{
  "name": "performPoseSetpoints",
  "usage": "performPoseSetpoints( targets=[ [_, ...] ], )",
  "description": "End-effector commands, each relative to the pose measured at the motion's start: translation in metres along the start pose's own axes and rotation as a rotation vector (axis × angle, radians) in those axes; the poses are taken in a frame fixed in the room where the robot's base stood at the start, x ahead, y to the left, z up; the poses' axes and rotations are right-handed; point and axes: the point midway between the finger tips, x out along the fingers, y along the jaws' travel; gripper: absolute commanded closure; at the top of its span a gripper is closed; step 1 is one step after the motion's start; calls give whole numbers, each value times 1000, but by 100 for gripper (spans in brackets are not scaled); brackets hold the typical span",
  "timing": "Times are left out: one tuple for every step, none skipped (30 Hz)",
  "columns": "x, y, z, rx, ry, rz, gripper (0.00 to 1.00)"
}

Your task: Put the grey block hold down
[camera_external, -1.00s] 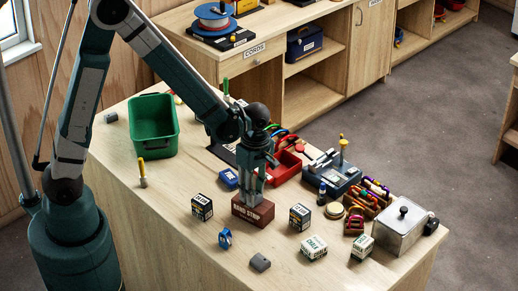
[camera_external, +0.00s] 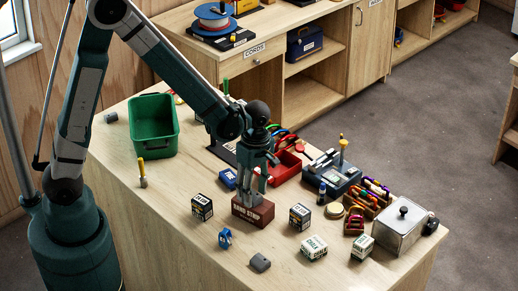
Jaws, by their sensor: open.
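My gripper (camera_external: 255,193) points down at the dark red-brown block with a white label (camera_external: 253,213) on the table. Its fingers are open, with their tips at the block's top. I cannot tell whether a grey piece lies between them. One small grey block (camera_external: 260,262) lies on the table near the front edge, apart from the gripper. Another small grey piece (camera_external: 111,117) lies at the far left, beside the green bin. I cannot tell which of these is the grey block hold.
The green bin (camera_external: 152,112) stands at the back left. Small dark boxes (camera_external: 202,207) (camera_external: 299,216) flank the red-brown block. A blue item (camera_external: 225,238) and white boxes (camera_external: 314,247) lie in front. A red tray (camera_external: 286,168), a blue case (camera_external: 333,176) and a metal box (camera_external: 402,230) stand right.

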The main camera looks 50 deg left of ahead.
Motion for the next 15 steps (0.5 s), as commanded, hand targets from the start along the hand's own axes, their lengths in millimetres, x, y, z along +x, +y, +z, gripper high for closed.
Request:
performPoseSetpoints(
  targets=[
    [-4,0,0,0,0,0,59],
    [-6,0,0,0,0,0,59],
    [-10,-1,0,0,0,0,59],
    [-13,-1,0,0,0,0,59],
    [-16,-1,0,0,0,0,59],
    [-20,0,0,0,0,0,59],
    [-23,-1,0,0,0,0,59],
    [-27,-1,0,0,0,0,59],
    [-32,-1,0,0,0,0,59],
    [-36,0,0,0,0,0,59],
    [-39,0,0,0,0,0,59],
    [-44,0,0,0,0,0,59],
    [-48,-1,0,0,0,0,59],
    [-51,-1,0,0,0,0,59],
    [-56,-1,0,0,0,0,59]
  ],
)
